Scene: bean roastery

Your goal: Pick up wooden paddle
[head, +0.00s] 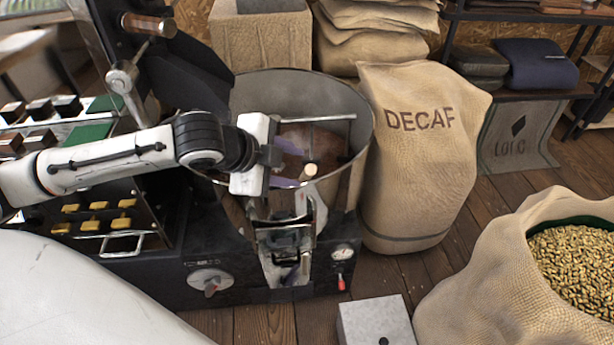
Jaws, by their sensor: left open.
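My left gripper (288,164) reaches in from the left over the round metal bin (362,120) of the roasting machine. Its two fingers are apart, with no object clearly held between them. A small pale, wood-coloured end (310,170) shows just right of the fingertips, inside the bin. It may be part of the wooden paddle, but I cannot tell; most of it is hidden by the gripper and the bin's front. Brown material shows behind it in the bin. My right gripper is not in view.
A metal bar (325,118) crosses the bin near the fingers. The black roaster body (240,262) stands below. A DECAF sack (420,165) is close to the bin's right side. An open sack of beans (480,285) and a grey box (375,320) are at the front right.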

